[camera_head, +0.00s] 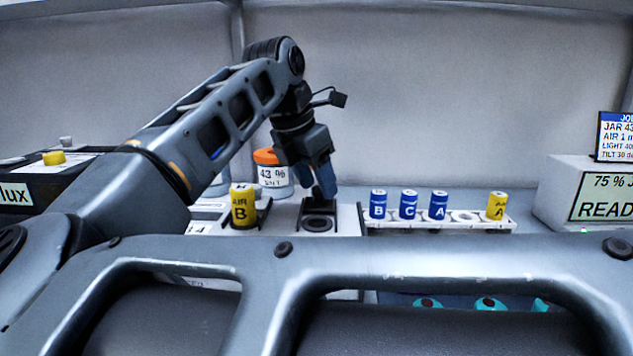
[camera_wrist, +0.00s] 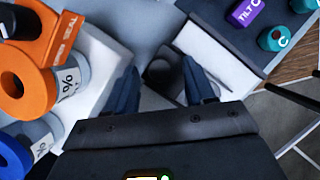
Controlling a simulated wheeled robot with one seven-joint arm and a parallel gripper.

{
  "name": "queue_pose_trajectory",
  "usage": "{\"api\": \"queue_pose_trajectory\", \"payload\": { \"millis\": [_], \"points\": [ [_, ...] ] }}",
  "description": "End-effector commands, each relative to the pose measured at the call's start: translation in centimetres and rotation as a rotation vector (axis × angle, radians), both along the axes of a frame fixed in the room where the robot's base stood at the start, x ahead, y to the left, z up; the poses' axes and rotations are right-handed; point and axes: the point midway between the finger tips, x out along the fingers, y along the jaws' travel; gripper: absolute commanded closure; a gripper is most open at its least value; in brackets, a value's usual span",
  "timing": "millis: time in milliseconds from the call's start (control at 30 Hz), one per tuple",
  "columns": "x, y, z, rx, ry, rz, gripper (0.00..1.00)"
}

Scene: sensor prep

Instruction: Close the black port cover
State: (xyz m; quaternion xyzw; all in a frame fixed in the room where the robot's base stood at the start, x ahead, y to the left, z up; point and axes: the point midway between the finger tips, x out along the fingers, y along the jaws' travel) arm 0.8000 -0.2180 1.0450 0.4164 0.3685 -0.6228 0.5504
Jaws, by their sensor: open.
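The black port cover (camera_head: 319,207) stands raised at the back of a dark round port (camera_head: 317,225) on top of a white unit (camera_head: 347,222) in the head view. The port's opening shows uncovered. My gripper (camera_head: 323,194) points down just above and behind the cover. Whether a finger touches the cover, I cannot tell. In the wrist view my gripper's two fingers (camera_wrist: 160,92) are apart with nothing held between them. A dark round shape, which I cannot identify surely, shows beyond the fingertips on a pale surface.
A yellow B canister (camera_head: 242,206) stands left of the port. An orange-lidded jar (camera_head: 272,172) stands behind it. A white rack (camera_head: 466,217) with blue canisters and a yellow one is to the right. A display box (camera_head: 595,190) stands farther right.

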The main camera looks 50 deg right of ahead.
Motion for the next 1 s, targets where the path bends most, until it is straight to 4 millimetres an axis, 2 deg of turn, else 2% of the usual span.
{"api": "queue_pose_trajectory", "payload": {
  "millis": [367, 933, 1000],
  "points": [
    [-0.06, -0.33, -0.71, -0.001, -0.001, -0.001, 0.46],
    [-0.06, -0.33, -0.67, -0.001, 0.0, -0.001, 1.0],
    [-0.06, -0.34, -0.67, -0.001, 0.0, -0.001, 1.0]
  ]
}}
